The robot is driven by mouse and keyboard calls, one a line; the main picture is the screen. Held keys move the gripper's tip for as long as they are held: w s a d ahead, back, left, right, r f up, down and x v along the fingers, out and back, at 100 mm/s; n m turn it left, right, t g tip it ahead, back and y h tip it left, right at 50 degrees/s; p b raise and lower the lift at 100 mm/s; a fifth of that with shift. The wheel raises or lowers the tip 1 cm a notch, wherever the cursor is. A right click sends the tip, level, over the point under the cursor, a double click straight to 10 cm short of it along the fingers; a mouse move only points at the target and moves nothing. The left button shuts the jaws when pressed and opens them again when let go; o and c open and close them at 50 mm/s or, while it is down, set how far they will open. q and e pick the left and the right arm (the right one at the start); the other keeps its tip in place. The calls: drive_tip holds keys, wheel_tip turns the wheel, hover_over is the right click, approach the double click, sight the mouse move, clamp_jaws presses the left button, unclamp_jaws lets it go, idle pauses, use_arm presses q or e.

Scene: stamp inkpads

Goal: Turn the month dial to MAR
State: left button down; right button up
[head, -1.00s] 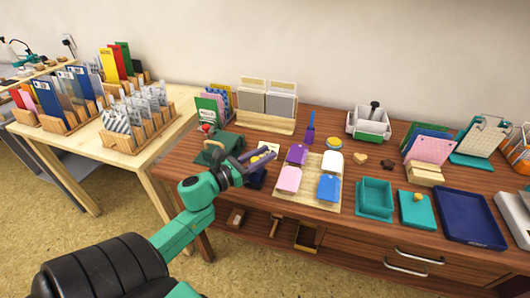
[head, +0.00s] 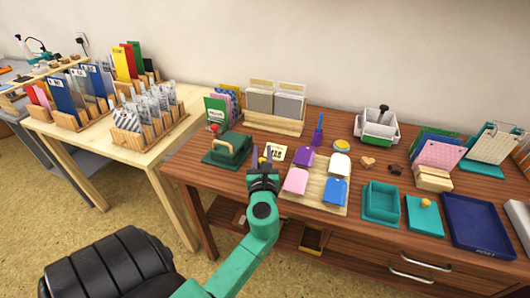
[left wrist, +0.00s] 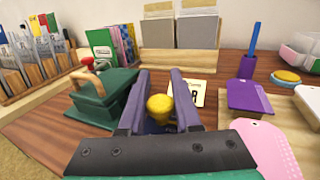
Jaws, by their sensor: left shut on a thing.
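My left gripper (head: 264,158) is at the front left of the brown desk, just right of a green press (head: 228,149). In the left wrist view its two purple fingers (left wrist: 160,108) are closed around a round yellow knob (left wrist: 160,105), which appears to be the dial. A dark blue body shows just below the knob between the fingers. In the head view the gripper hides the knob and body. No month lettering is readable. A white printed card (head: 275,153) lies right behind the gripper. My right gripper is not in view.
To the right, a wooden board (head: 324,199) holds purple, white, pink and blue tags. A wooden rack (head: 270,122) is at the back. The green press stands close on the left.

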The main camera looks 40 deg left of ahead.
use_arm(q)
drive_tip(key=n+g+y, duration=0.3)
drive_tip(key=g, duration=0.1)
drive_tip(key=shift+s+a+p, duration=0.25)
drive_tip(key=shift+s+p, duration=0.05)
drive_tip(key=shift+s+a+n+g+y, duration=0.1)
drive_tip(key=shift+s+n+g+y, duration=0.1)
drive_tip(key=shift+n+g+y, duration=0.5)
drive_tip(key=shift+s+a+n+g+y, duration=0.15)
drive_tip(key=shift+n+g+y, duration=0.25)
drive_tip(key=shift+n+g, duration=0.6)
drive_tip(key=shift+g, duration=0.3)
drive_tip(key=c, duration=0.6)
unclamp_jaws()
